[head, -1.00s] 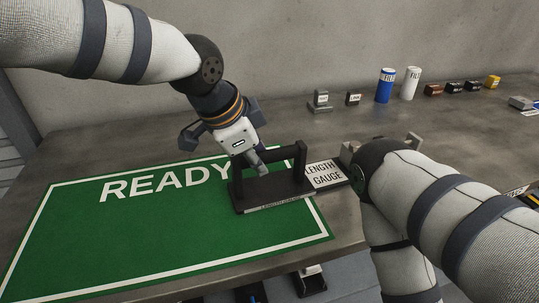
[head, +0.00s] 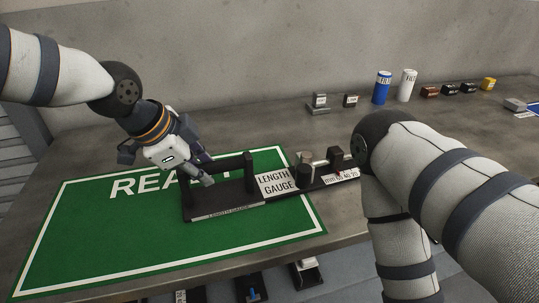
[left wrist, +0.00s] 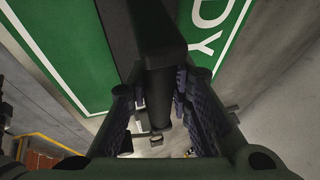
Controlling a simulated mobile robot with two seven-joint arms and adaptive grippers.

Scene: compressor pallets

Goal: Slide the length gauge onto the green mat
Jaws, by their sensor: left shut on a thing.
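The length gauge (head: 222,207) is a long dark bar with an upright handle, a white label reading LENGTH GAUGE, and posts toward its right end. Its handle half lies on the green mat (head: 110,245), which reads READY. Its right part extends past the mat's right edge over the bare table, and its far end meets my right arm in the picture. My left gripper (head: 207,174) is shut on the gauge's handle. In the left wrist view the fingers (left wrist: 158,112) are on both sides of the dark handle bar (left wrist: 150,45). My right gripper is not seen, only its arm.
Along the back stand a blue can (head: 382,88), a white can (head: 406,86), several small boxes, a yellow item (head: 488,84) and two small labelled blocks. Some items show below the table's front edge.

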